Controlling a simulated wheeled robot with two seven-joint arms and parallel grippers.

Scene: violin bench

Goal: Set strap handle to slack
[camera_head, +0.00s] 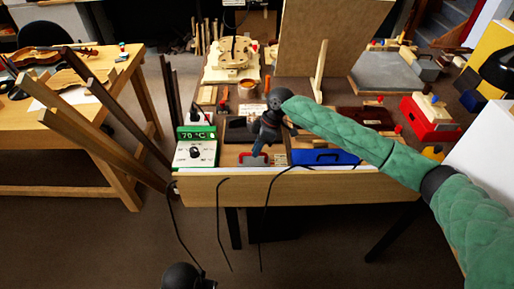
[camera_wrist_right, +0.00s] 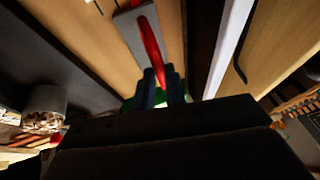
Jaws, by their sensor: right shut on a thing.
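The strap handle looks like a red lever on a grey metal plate, and it shows in the right wrist view (camera_wrist_right: 150,42). In the head view a bit of red, likely the same handle (camera_head: 248,158), shows at the bench's front edge, mostly covered by my gripper. My right gripper (camera_head: 260,152) reaches down to it from the right. In the wrist view its two dark blue fingers (camera_wrist_right: 162,88) are closed around the near end of the red lever. Whether the handle is slack or tight cannot be told. My left gripper is not seen.
A green-framed box reading 70 °C (camera_head: 195,150) stands left of my right gripper. A blue case (camera_head: 325,157) lies close on its right. Wooden boards (camera_head: 100,135) lean at the left, and a red box (camera_head: 430,118) sits farther right. Floor lies before the bench.

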